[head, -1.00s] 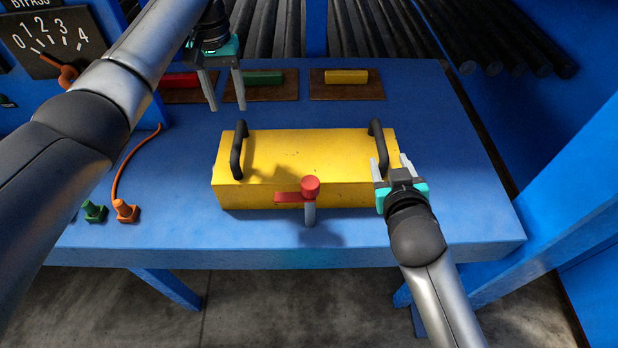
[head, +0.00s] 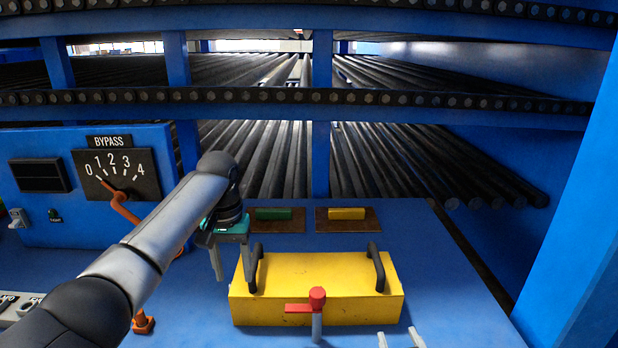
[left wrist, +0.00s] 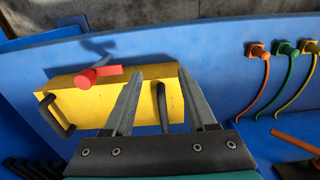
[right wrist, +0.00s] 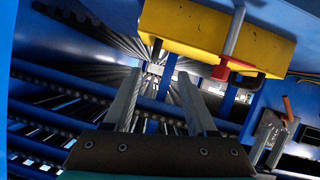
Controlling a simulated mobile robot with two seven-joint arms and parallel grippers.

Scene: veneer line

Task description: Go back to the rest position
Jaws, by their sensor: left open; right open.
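My left gripper (head: 232,266) is open and empty, at the left end of the yellow box (head: 340,312) near its left black handle (head: 255,268). My right gripper (head: 399,340) shows only as two fingertips at the bottom edge of the head view, off the box's front right corner. It is open and empty in the right wrist view (right wrist: 159,74), where the box (right wrist: 200,30) appears above the fingers.
A red-topped lever (head: 317,296) stands at the box front. Green (head: 273,214) and yellow (head: 346,213) blocks lie on brown plates behind. A bypass dial (head: 117,174) with an orange handle is at left. Black rollers (head: 370,150) fill the back. The blue table (head: 450,300) is clear at right.

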